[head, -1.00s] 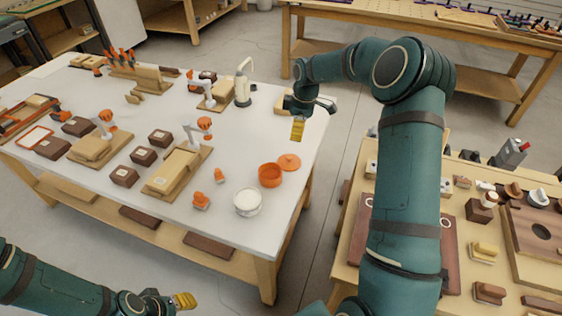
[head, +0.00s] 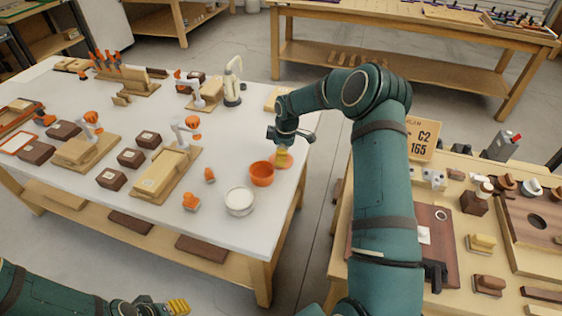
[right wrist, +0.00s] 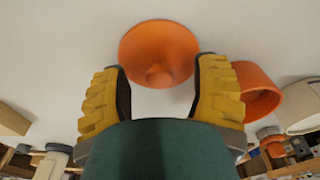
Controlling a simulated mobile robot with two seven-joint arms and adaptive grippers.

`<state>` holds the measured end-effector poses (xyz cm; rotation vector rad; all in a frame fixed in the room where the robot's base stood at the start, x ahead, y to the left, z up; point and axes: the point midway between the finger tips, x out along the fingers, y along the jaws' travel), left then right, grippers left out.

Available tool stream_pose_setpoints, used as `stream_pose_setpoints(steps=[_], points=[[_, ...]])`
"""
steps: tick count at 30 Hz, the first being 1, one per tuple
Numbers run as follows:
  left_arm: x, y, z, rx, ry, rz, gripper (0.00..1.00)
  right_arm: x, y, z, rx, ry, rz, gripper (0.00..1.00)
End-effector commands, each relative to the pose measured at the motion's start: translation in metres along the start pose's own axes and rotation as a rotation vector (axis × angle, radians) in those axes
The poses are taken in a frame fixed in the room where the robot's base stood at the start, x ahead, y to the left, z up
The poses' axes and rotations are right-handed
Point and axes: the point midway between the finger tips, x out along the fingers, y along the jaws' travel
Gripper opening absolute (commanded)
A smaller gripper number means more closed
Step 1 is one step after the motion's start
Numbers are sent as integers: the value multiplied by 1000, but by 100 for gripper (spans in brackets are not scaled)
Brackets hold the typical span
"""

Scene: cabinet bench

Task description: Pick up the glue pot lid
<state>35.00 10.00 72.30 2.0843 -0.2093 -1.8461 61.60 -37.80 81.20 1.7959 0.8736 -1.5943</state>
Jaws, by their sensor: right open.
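The orange glue pot lid (head: 288,161) lies flat on the white table near its right edge, partly hidden by my right gripper. In the right wrist view the lid (right wrist: 158,48) is a round disc with a central knob. My right gripper (head: 282,156) is open and empty above the lid. Its two yellow fingers (right wrist: 160,80) are spread, with the lid just beyond their tips. The orange pot (head: 262,175) stands open beside the lid; it also shows at the right of the wrist view (right wrist: 258,97). My left gripper (head: 178,306) is at the bottom edge, its jaw gap unclear.
A white round tub (head: 240,201) stands in front of the pot, with small orange pieces (head: 191,201) to its left. Wooden jigs (head: 162,174) and dark blocks fill the table's left. A second bench (head: 450,250) with parts stands at right, across a floor gap.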

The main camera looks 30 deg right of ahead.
Motion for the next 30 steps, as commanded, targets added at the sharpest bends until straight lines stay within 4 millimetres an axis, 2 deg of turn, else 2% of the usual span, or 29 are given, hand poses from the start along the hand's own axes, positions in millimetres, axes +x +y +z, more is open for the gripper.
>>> stream_pose_setpoints(steps=[2,8,11,13,14,25,30], points=[[2,-1,0,0,1,0,47,6,1,0,0,0,2,61],[1,0,0,0,1,0,47,5,1,0,1,1,3,61],[1,0,0,0,1,0,47,5,1,0,0,1,2,32],[1,0,0,0,1,0,47,5,1,0,0,1,2,7],[1,0,0,0,1,0,47,5,1,0,0,1,2,4],[0,0,0,0,1,0,47,3,1,0,0,1,3,3],[-4,2,0,0,-1,0,47,-16,1,-3,0,2,4,3]])
